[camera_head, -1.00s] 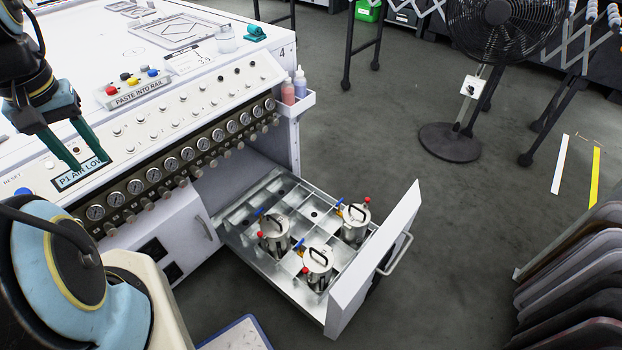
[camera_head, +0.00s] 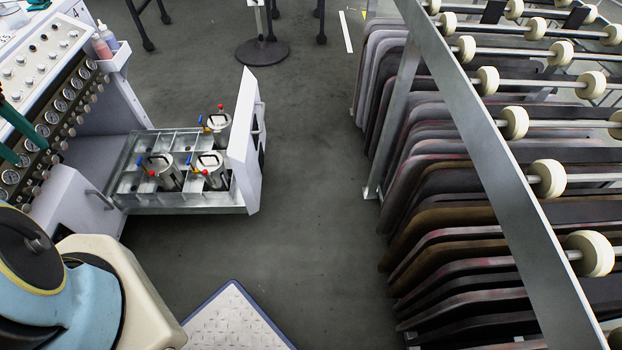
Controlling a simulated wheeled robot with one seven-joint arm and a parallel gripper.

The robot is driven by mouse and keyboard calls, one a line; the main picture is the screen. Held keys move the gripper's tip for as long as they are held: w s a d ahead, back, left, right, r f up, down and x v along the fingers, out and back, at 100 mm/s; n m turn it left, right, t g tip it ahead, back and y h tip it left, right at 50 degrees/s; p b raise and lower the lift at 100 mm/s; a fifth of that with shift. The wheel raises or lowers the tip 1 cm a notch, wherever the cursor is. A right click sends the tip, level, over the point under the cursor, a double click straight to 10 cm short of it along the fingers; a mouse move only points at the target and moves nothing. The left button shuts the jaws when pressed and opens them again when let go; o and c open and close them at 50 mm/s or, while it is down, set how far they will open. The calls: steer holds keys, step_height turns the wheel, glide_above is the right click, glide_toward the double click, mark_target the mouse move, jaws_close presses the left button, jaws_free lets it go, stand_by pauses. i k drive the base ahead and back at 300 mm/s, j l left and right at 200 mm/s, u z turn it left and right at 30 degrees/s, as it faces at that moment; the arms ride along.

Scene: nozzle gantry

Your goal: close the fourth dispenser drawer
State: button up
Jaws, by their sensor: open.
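The dispenser drawer (camera_head: 237,150) is pulled well out from the right end of the white machine (camera_head: 130,97). Its white front panel faces right, with a handle on the outer side. Three metal pots with red knobs and coloured valves stand in its metal grid: one pot (camera_head: 164,175) at the left, one (camera_head: 211,172) near the front and one (camera_head: 219,125) at the back. Which number the drawer has cannot be read. My gripper (camera_head: 11,136) is at the left picture edge, over the gauge panel. Its teal fingers are open and empty, well left of the drawer, partly cut off.
A rack of dark boards (camera_head: 440,210) with white rollers fills the right side. Bare grey floor lies between the rack and the drawer. A pale mat (camera_head: 235,320) lies on the floor in front. A fan base (camera_head: 262,52) stands behind.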

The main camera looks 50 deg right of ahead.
mark_target(127, 188)
steer(key=k+j+z, duration=0.35)
steer(key=z, duration=0.15)
steer(key=k+j+z, duration=0.2)
steer(key=k+z, duration=0.15)
steer(key=z, duration=0.15)
steer(key=k+z, duration=0.45)
steer(key=i+l+u, duration=0.3)
steer(key=i, duration=0.3)
steer(key=i+l+u, duration=0.2)
steer(key=i+u, duration=0.15)
steer(key=i, duration=0.3)
steer(key=i+l+u, duration=0.3)
steer(key=i+l, duration=0.2)
